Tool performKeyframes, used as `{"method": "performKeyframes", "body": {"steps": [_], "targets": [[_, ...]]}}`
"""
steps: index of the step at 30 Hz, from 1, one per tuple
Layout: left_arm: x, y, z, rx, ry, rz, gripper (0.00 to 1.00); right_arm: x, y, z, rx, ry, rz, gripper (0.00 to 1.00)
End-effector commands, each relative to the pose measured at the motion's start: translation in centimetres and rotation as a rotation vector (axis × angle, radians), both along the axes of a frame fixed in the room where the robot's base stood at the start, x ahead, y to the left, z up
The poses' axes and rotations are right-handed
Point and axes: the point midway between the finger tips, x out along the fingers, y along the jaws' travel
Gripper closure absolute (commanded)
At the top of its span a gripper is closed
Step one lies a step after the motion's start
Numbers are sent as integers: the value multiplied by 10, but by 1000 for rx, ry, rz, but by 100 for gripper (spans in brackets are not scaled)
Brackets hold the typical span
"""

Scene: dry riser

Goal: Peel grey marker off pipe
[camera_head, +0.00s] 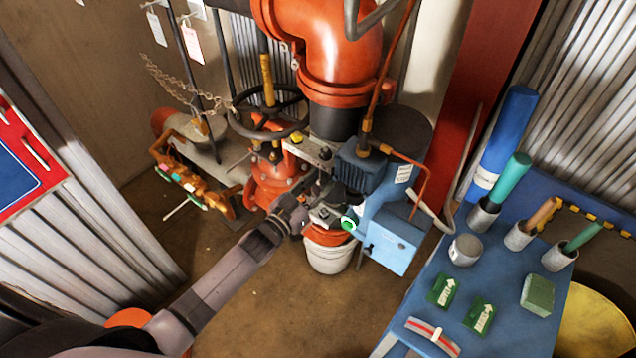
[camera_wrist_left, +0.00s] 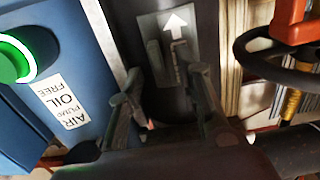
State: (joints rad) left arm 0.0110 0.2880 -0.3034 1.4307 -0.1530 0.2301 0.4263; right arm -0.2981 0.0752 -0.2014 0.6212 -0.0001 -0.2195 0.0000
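The grey marker (camera_wrist_left: 150,28), a plate with a white arrow, lies flat on a dark pipe (camera_wrist_left: 190,103) in the left wrist view. My left gripper (camera_wrist_left: 168,80) is in front of it, with its fingers spread apart around the marker's lower part. Dark shapes cross the marker between the fingers; I cannot tell whether they are shadows or parts. I cannot tell whether the fingers touch the marker. In the head view the left gripper (camera_head: 324,203) is among the machinery beside the blue pump unit (camera_head: 385,228), and the marker cannot be made out. My right gripper is not in view.
A handwheel (camera_head: 268,113) and red pipework (camera_head: 325,45) stand close by. A white bucket (camera_head: 329,257) is below. At the right a blue bench (camera_head: 515,338) carries green arrow markers (camera_head: 479,315), a green block (camera_head: 538,294) and rolls in holders.

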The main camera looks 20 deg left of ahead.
Motion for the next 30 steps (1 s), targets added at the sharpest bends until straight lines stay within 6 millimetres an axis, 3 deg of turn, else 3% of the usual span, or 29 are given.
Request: {"method": "performKeyframes", "body": {"steps": [4, 18, 26, 27, 30], "targets": [[0, 0, 0, 0, 0, 0, 70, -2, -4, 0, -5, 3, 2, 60], [0, 0, 0, -1, 0, 0, 100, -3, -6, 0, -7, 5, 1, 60], [-1, 0, 0, -1, 0, 0, 100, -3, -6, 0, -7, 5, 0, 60], [-1, 0, 0, -1, 0, 0, 95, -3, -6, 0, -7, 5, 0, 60], [-1, 0, 0, -1, 0, 0, 100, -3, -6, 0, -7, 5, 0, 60]]}}
